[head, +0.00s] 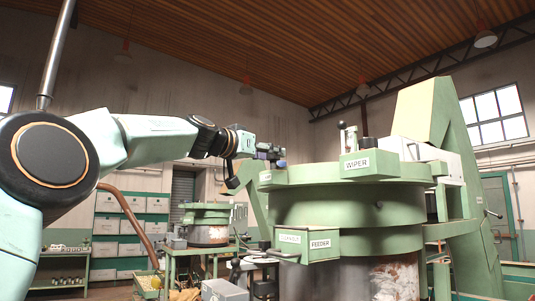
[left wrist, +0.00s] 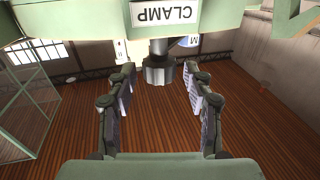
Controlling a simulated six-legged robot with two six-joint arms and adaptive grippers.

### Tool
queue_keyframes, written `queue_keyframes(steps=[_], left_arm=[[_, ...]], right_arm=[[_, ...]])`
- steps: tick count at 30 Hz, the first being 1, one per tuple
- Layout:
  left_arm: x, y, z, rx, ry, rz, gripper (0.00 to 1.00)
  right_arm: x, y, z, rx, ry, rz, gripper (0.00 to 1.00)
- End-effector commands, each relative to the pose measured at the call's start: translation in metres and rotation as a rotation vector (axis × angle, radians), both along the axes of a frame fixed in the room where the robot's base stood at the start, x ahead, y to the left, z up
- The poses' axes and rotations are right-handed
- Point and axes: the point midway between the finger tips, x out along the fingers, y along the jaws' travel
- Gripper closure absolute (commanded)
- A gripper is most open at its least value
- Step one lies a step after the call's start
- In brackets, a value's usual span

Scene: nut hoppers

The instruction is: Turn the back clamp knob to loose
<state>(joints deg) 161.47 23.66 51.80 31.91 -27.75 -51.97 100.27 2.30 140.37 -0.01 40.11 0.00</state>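In the left wrist view a dark grey round knob (left wrist: 159,69) sticks out beside a white plate reading CLAMP (left wrist: 166,12), which appears upside down. My left gripper (left wrist: 159,80) is open, with one finger on each side of the knob and visible gaps between. The knob lies at the level of the fingertips. In the head view my left gripper (head: 268,153) is at the left edge of the green hopper (head: 340,207), near its upper rim. I cannot make out the knob clearly there. My right gripper is not in view.
A green box with a lever (head: 284,254) juts out below the rim. Another green hopper machine (head: 207,225) and a shelf of bins (head: 119,230) stand further back. Open air surrounds my left arm.

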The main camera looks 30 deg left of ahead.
Motion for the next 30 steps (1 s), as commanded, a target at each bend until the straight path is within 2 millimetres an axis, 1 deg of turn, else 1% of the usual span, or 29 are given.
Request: queue_keyframes(steps=[1,2,15,17,30], left_arm=[[0.0001,0.0001,-0.0002,0.0,0.0,0.0,0.56],[0.0001,0.0001,-0.0002,0.0,0.0,0.0,0.58],[0.0009,-0.0004,-0.0023,0.001,0.005,-0.002,0.95],[0.001,-0.0005,-0.0026,0.001,0.006,-0.002,1.0],[0.0021,-0.0018,-0.0052,0.001,0.011,-0.005,1.0]], right_arm=[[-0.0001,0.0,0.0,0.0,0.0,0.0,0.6],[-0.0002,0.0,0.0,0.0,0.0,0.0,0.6],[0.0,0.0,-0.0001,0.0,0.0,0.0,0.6],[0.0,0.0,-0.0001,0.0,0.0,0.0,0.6],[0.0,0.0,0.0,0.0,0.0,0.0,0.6]])
